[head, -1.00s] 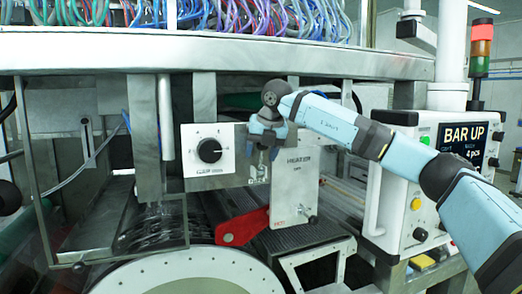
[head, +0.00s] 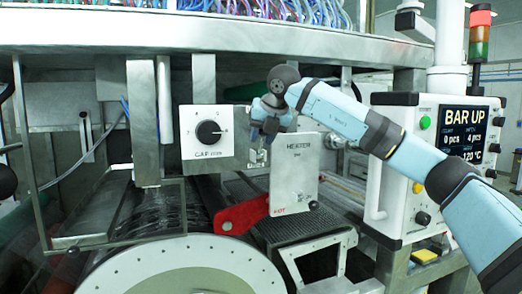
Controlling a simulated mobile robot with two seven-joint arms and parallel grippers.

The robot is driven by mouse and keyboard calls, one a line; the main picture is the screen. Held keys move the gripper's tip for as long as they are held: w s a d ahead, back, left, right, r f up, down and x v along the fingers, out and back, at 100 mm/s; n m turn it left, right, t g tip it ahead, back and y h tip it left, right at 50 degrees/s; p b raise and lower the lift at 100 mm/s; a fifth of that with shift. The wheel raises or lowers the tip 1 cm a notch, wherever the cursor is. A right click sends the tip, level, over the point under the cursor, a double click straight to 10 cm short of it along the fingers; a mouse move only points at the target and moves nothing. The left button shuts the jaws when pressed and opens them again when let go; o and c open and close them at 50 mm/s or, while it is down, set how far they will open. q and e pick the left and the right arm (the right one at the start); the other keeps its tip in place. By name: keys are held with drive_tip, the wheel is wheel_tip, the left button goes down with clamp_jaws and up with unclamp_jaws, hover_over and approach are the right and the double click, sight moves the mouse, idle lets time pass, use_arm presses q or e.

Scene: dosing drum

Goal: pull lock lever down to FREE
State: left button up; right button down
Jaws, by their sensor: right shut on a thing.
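My right gripper (head: 264,137) comes in from the right and points down beside the dial plate. It is shut on a small part that its fingers and body largely cover; this appears to be the lock lever. A small metal bracket with dark markings (head: 257,157) shows just below the fingers. Its lettering is too small to read, so I cannot tell the lever's exact position. My left gripper is not in view.
The white plate with a black dial (head: 208,132) is left of my gripper. A large drum (head: 185,270) lies in front. The control box (head: 425,160) reads BAR UP.

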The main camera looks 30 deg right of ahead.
sight(258, 155)
drive_tip(key=s+f+t+b, duration=0.1)
drive_tip(key=t+b, duration=0.1)
drive_tip(key=b, duration=0.3)
drive_tip(key=f+t+b, duration=0.1)
drive_tip(key=t+b, duration=0.1)
drive_tip(key=b, duration=0.3)
drive_tip(key=s+f+t+h+b, duration=0.1)
drive_tip(key=t+b, duration=0.1)
drive_tip(key=b, duration=0.3)
drive_tip(key=shift+s+a+f, duration=0.3)
drive_tip(key=shift+s+f, duration=0.05)
drive_tip(key=shift+f, duration=0.05)
drive_tip(key=t+b, duration=0.1)
drive_tip(key=b, duration=0.1)
drive_tip(key=shift+s+f+b, duration=0.15)
drive_tip(key=shift+s+b, duration=0.05)
drive_tip(key=shift+b, duration=0.2)
use_arm(q)
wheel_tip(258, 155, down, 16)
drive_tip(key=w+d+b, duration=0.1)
drive_tip(key=b, duration=0.1)
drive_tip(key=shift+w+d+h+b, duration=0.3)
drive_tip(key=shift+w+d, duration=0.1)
use_arm(e)
drive_tip(key=shift+s+a+f, duration=0.15)
drive_tip(key=shift+s+f, duration=0.1)
drive_tip(key=shift+f, duration=0.5)
